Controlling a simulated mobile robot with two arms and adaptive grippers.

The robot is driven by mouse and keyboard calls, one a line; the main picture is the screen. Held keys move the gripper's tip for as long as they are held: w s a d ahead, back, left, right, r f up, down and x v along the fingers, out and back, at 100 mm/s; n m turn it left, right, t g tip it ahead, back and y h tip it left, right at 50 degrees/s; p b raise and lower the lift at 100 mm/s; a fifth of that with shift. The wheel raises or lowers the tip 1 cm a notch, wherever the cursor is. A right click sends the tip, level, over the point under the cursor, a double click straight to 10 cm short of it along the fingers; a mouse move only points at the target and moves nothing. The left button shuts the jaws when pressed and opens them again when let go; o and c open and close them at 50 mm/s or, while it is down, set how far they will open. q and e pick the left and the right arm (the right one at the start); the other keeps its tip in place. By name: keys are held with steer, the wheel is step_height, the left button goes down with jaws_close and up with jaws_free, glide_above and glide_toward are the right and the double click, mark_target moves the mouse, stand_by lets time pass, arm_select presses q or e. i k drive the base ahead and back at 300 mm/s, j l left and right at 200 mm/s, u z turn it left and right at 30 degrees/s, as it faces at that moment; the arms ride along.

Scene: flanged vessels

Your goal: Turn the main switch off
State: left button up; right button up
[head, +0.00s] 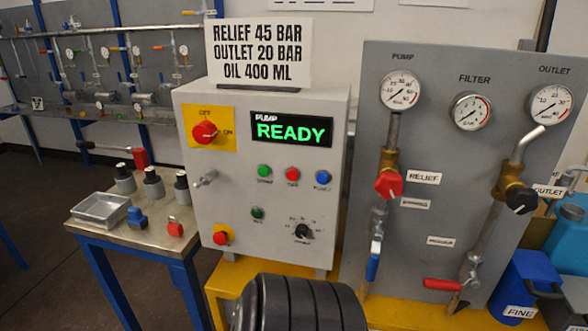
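The main switch (205,132) is a red rotary knob on a yellow plate at the upper left of the grey control box (215,285). The plate reads OFF at the top and ON at the right. The knob's handle appears to point right, toward ON, but it is small. Neither of my grippers shows in the head view.
A gauge panel (450,180) with valves stands at the right. A dark ribbed cylinder (300,305) is low in front of the box.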

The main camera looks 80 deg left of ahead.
mark_target(205, 131)
steer(key=u, duration=2.9)
